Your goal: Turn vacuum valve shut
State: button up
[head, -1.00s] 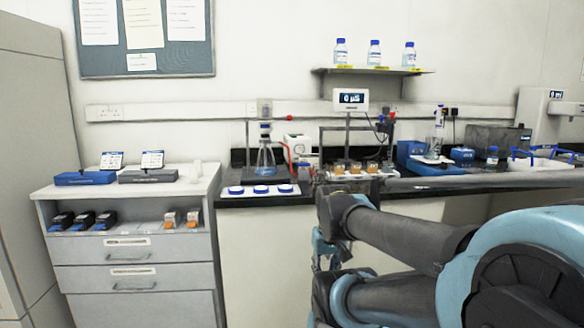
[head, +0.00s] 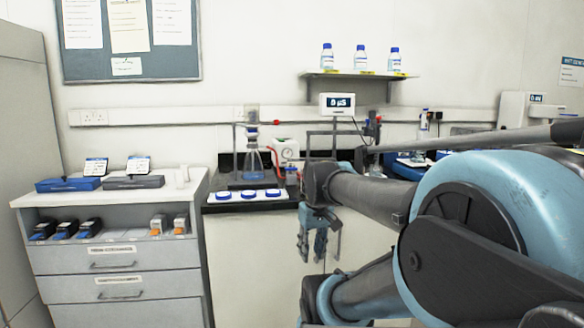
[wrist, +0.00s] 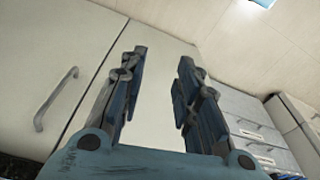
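A glass filtering flask (head: 253,163) stands on the counter, with a clear funnel (head: 251,115) above it. To its right is a white vacuum pump (head: 286,150) with a round gauge, and a red hose (head: 268,151) runs between them. The vacuum valve is too small to make out for sure; small red parts show around the pump and hose. My gripper (head: 320,248) hangs in front of the counter's pale front, below and right of the flask, apart from everything. In the wrist view my gripper (wrist: 157,88) is open and empty, facing cabinet doors.
Blue-lidded dishes (head: 247,194) lie at the counter's front edge. A display (head: 337,104) stands behind my arm, which hides much of the counter's right part. A grey drawer cabinet (head: 116,270) stands left. Bottles (head: 361,60) sit on a wall shelf. The floor-side space before the counter looks free.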

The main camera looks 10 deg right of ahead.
jog(key=w+r+n, duration=0.3)
jog(key=w+r, duration=0.6)
jog(key=r, duration=0.2)
notch_tip(320, 180, up, 21)
jog(key=n+g+y, duration=0.2)
jog(key=n+y, duration=0.2)
jog(key=n, duration=0.9)
send_over(291, 171)
jog(key=d, duration=0.8)
jog(key=x, duration=1.7)
jog(key=shift+w+a, duration=0.25)
jog(key=shift+w, duration=0.15)
jog(key=shift+r, duration=0.1)
jog(key=shift+c, duration=0.2)
